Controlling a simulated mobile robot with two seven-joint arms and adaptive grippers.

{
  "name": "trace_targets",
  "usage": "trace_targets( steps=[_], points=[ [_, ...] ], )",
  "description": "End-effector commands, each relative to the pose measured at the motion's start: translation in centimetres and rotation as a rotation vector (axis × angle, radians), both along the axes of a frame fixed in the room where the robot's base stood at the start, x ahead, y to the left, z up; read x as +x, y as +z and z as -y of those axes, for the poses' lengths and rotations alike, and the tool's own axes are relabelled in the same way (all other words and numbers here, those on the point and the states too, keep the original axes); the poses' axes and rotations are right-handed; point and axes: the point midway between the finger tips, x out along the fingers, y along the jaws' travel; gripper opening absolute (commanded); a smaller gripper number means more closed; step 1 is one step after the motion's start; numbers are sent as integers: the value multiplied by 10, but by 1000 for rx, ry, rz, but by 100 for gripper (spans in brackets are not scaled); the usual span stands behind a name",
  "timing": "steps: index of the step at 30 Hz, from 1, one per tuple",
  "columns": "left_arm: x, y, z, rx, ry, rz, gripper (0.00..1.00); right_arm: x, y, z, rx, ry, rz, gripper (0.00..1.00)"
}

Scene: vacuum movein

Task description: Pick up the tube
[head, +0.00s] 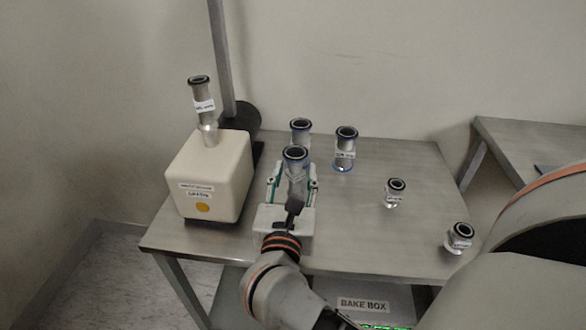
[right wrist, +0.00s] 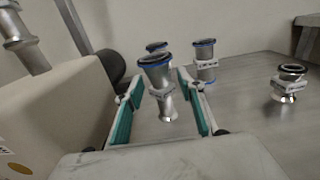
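Several metallic tubes with dark, flanged tops and white labels stand on the grey table (head: 400,245). The nearest tube in front of my right gripper (head: 295,178) has a blue-edged rim (head: 295,154); it also shows in the right wrist view (right wrist: 157,75). My right gripper is open, its teal-padded fingers on either side of this tube. In the right wrist view, gaps show between the pads and the tube. The tube's lower part is partly hidden by the gripper in the head view. My left gripper is not in view.
A cream box (head: 210,178) with a tube fitting (head: 203,108) on top stands close on the left. Two taller tubes (head: 345,146) (head: 300,128) stand behind. Two short ones (head: 395,191) (head: 460,237) are to the right. A wall closes off the back.

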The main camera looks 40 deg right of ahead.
Motion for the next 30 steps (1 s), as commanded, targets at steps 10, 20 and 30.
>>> trace_targets(
  steps=[10,20,30],
  points=[
    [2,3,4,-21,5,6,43,25,-3,26,-3,-1,-3,38],
    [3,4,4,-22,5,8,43,24,-3,26,-3,-1,-3,2],
    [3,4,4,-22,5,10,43,24,-1,26,-3,-1,-1,0]
  ],
)
